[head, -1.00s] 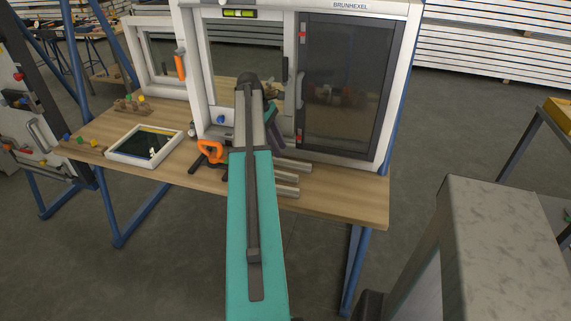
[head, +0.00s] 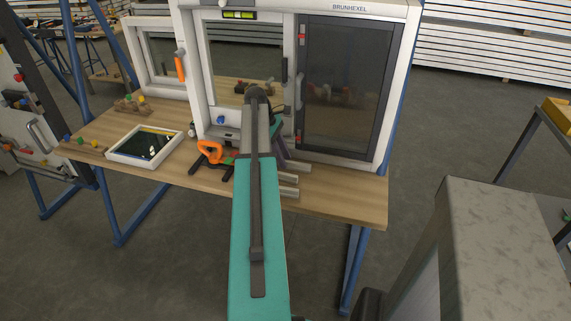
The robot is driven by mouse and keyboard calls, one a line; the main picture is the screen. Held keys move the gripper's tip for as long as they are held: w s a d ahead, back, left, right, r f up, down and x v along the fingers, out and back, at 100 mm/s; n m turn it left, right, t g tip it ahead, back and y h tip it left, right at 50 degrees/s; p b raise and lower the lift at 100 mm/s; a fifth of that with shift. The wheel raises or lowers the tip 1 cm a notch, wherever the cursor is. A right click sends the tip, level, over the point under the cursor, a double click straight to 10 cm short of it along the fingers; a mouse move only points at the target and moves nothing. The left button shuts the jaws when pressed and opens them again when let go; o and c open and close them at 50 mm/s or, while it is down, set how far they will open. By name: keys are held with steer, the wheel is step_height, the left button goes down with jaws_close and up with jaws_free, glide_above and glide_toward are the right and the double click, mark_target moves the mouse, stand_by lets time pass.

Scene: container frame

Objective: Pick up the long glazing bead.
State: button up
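Pale grey strips that look like glazing beads lie on the wooden bench (head: 345,203), just right of my teal arm. An upper strip (head: 300,167) and a lower strip (head: 290,192) show their right ends. Their left parts are hidden behind my arm, so I cannot tell which is the long one. My gripper (head: 281,150) seems to be the dark part beside the arm, low over the bench near the strips. Its fingers are mostly hidden, and whether it holds anything cannot be seen.
A white window frame (head: 382,120) with a dark sash stands upright behind the strips. An orange-handled tool (head: 210,151) and a white-framed dark pane (head: 145,145) lie to the left. A grey block-like surface (head: 500,225) stands at the front right. The bench's right front is clear.

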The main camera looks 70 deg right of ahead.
steer(key=shift+f, duration=0.1)
stand_by(0.5)
jaws_close()
steer(key=shift+a+r+b, duration=0.15)
steer(key=shift+r+b, duration=0.15)
steer(key=shift+r, duration=0.3)
step_height(320, 180, up, 6)
steer(key=shift+f+b, duration=0.2)
steer(key=shift+b, duration=0.25)
steer(key=s+a+b, duration=0.1)
steer(key=a+b, duration=0.1)
steer(key=a, duration=1.7)
steer(key=shift+a+r, duration=0.15)
steer(key=shift+a, duration=0.15)
